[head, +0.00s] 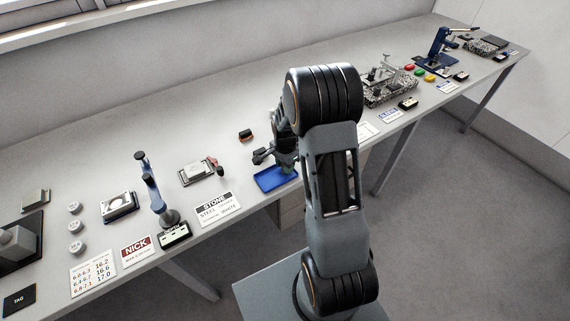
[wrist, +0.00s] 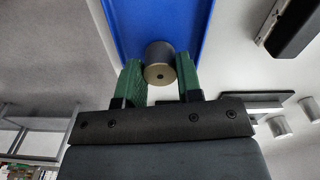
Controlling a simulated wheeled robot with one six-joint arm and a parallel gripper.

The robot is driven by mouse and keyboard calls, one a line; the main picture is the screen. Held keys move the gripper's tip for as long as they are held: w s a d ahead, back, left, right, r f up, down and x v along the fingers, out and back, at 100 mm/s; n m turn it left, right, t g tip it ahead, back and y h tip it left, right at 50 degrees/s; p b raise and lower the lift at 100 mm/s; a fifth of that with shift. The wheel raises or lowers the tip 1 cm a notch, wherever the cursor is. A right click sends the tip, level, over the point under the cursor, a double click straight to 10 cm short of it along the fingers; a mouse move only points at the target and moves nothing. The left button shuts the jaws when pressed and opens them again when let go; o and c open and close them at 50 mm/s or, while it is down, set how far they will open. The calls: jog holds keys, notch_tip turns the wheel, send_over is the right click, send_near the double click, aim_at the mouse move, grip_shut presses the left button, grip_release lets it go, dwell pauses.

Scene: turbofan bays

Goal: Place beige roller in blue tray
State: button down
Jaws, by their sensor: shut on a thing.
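The blue tray (head: 270,183) lies on the long grey bench, beside my arm in the head view. It fills the upper middle of the wrist view (wrist: 126,22). My gripper (wrist: 160,82) has green fingers, shut on the roller (wrist: 158,56), a short cylinder with a beige end face and greyish side. In the wrist view the roller shows against the blue tray; I cannot tell whether it touches the tray floor. In the head view my gripper (head: 264,157) is at the tray's back edge, and the roller cannot be made out there.
A dark block (head: 246,135) lies behind the tray. A small device with a red part (head: 197,171) and the STONE card (head: 217,208) are to its left. A blue-topped stand (head: 160,195) is further left. Metal fixtures (head: 388,85) stand to the right.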

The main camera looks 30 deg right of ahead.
jog(key=c, duration=0.8)
grip_release()
jog(key=shift+f, duration=0.1)
notch_tip(320, 180, up, 12)
jog(key=f, duration=0.1)
jog(key=s+a+r+n+t, duration=0.1)
jog(key=s+a+r+n, duration=0.2)
jog(key=s+n, duration=0.2)
jog(key=s+a+r+n+t, duration=0.2)
jog(key=s+a+r+n, duration=0.1)
jog(key=s+r+n, duration=0.1)
jog(key=s+a+r+n+t, duration=0.1)
jog(key=s+a+r+n, duration=0.2)
jog(key=s+n, duration=0.2)
jog(key=shift+s+a+r+n+b, duration=0.1)
jog(key=shift+s+r+n+b, duration=0.1)
jog(key=shift+s, duration=0.35)
jog(key=shift+s+a+r+n+b, duration=0.1)
jog(key=shift+s+n, duration=0.1)
jog(key=shift+s, duration=0.35)
